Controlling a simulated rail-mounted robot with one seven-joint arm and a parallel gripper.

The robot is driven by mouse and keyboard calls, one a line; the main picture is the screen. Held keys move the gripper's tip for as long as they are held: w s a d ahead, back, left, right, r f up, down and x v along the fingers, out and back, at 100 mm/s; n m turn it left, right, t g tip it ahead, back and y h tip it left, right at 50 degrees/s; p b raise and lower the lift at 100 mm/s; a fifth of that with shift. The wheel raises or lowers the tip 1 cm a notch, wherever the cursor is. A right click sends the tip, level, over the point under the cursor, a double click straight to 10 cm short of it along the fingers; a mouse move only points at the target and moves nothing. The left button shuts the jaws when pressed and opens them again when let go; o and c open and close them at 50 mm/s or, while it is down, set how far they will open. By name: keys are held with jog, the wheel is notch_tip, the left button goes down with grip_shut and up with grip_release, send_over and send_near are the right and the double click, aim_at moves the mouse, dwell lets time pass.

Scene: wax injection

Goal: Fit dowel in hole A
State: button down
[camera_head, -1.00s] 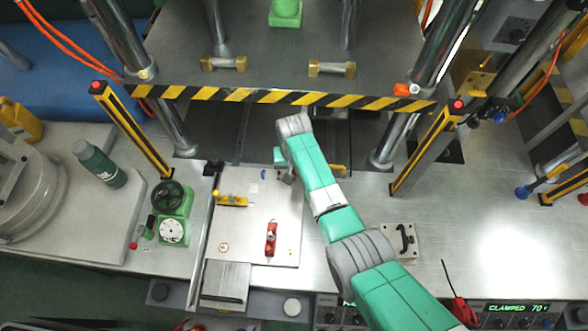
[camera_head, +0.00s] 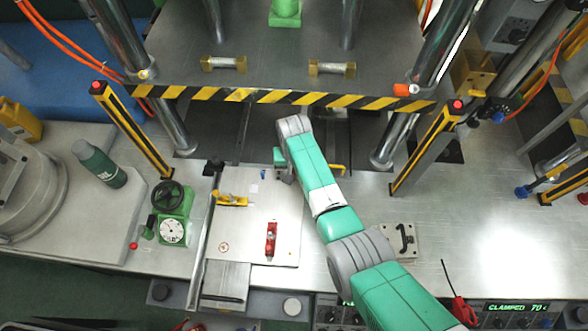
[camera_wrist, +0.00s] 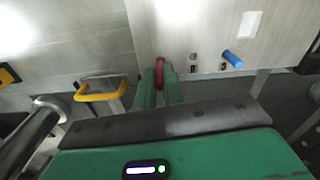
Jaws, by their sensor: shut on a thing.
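In the wrist view, my gripper (camera_wrist: 161,88) has its two green fingers shut on a red dowel (camera_wrist: 160,70), whose round end shows between the fingertips. The dowel is over or close to the edge of the pale plate (camera_wrist: 180,25); I cannot tell whether it touches the plate. Small dark holes (camera_wrist: 193,68) are in the plate just right of the dowel. A blue dowel (camera_wrist: 232,59) stands further right. No letter for hole A is legible. In the head view my arm hides most of the gripper and the red dowel, while the blue dowel (camera_head: 263,174) shows left of them.
A yellow clamp (camera_head: 231,199) and a red clamp (camera_head: 271,238) stand on the plate (camera_head: 245,225). A yellow handle (camera_wrist: 100,92) is left of my gripper in the wrist view. A striped press edge (camera_head: 290,98) and steel columns (camera_head: 392,140) stand behind my arm.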

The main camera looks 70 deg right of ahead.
jog(key=shift+f+b, duration=1.25)
jog(key=shift+f, duration=0.3)
dwell(0.4)
jog(key=c, duration=1.4)
grip_release()
jog(key=shift+c, duration=0.2)
notch_tip(320, 180, up, 8)
jog(key=shift+f+p, duration=0.1)
jog(key=shift+p, duration=0.7)
jog(key=shift+w, duration=0.1)
